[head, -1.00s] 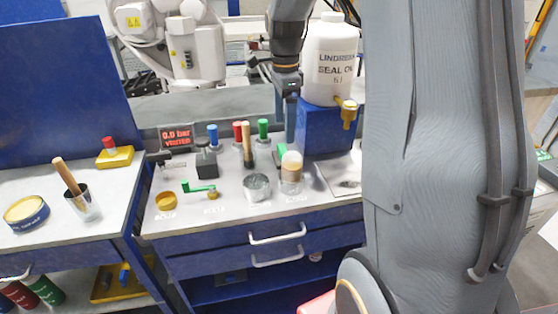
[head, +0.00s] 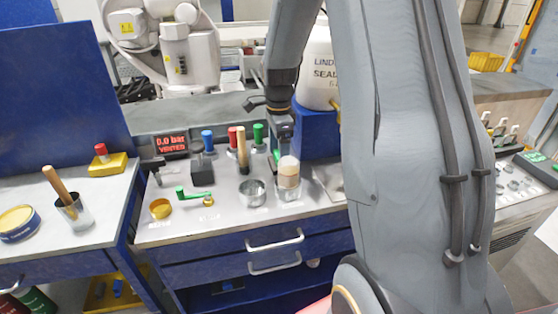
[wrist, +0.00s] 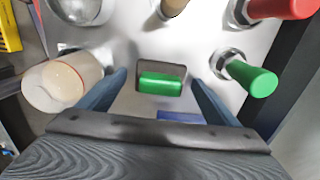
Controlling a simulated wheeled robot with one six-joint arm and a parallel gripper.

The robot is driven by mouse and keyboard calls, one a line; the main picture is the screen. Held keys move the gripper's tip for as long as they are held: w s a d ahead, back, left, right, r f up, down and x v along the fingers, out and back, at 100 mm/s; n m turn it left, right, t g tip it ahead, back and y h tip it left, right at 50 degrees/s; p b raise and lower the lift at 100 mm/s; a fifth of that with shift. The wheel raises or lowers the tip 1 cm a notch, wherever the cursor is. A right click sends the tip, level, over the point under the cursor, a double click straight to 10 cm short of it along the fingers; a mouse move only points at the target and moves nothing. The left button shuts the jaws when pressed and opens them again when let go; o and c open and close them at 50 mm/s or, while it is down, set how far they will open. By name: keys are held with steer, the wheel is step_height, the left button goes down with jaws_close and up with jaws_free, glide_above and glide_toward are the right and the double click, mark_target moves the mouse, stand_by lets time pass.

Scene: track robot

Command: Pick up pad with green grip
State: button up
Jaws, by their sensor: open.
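The pad's green grip (wrist: 160,84) lies in a small square recess in the grey top, in the wrist view. In the head view only a sliver of green (head: 277,155) shows beside my gripper. The pad under the grip is not clearly visible. My gripper (wrist: 160,92) is open and empty, with one blue finger on each side of the grip in the picture. In the head view it points down (head: 283,142) over the back of the bench, behind the glass. I cannot tell how much height separates the fingers from the grip.
A glass with beige contents (wrist: 62,82) stands close to the left finger. A green knob (wrist: 254,80) and a red knob (wrist: 285,8) stand to the right. A wooden handle (head: 243,148) and metal cup (head: 252,192) are nearby. A white bottle (head: 318,70) stands on a blue block (head: 318,135).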

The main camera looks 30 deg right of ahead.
steer(key=shift+f, duration=0.1)
steer(key=shift+c, duration=0.4)
steer(key=c, duration=1.2)
steer(key=shift+o, duration=0.2)
